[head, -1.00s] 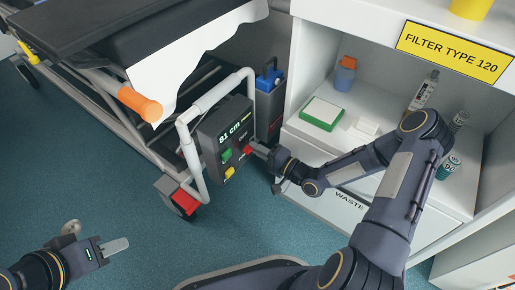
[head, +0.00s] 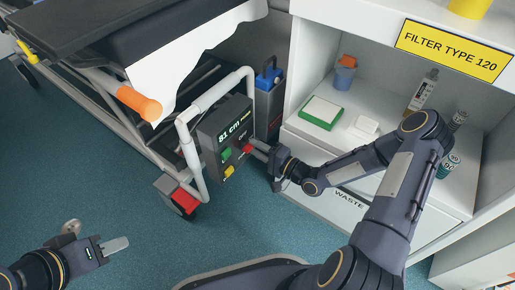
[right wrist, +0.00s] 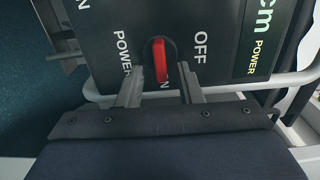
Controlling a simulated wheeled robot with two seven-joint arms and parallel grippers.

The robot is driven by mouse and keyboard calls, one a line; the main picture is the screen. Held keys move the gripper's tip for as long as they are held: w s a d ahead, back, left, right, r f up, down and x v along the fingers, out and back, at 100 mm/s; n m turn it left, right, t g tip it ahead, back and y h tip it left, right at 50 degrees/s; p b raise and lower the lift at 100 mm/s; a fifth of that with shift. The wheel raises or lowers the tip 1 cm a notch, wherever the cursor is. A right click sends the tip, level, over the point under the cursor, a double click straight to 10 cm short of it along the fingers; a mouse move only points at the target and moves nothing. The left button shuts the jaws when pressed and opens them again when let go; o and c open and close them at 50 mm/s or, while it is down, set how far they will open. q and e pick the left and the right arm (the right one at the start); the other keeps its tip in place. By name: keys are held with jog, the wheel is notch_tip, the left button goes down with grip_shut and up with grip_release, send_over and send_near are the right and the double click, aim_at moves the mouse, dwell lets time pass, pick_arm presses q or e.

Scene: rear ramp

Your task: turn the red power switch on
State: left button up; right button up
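The red power switch (head: 247,149) is a small red lever on the dark control box (head: 209,137) at the stretcher's end. In the right wrist view the red lever (right wrist: 160,60) has POWER on its left and OFF on its right. My right gripper (right wrist: 160,84) is open, one finger on each side of the lever's lower end, with gaps showing. In the head view the right gripper (head: 260,148) reaches the box from the right. My left gripper (head: 117,245) is low on the left, away from everything; its finger gap is not visible.
The box also has a green button (head: 226,154), a yellow button (head: 229,171) and an 81 cm display. A grey rail (head: 187,150) surrounds its left side. A dark blue-topped unit (head: 268,100) stands behind. The cabinet (head: 330,155) is at right. Open floor lies at left.

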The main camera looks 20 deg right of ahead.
jog(key=p+v, duration=0.2)
jog(key=v, duration=0.5)
jog(key=shift+s+d, duration=0.25)
jog(key=shift+s, duration=0.1)
jog(key=shift+s, duration=0.1)
dwell(0.3)
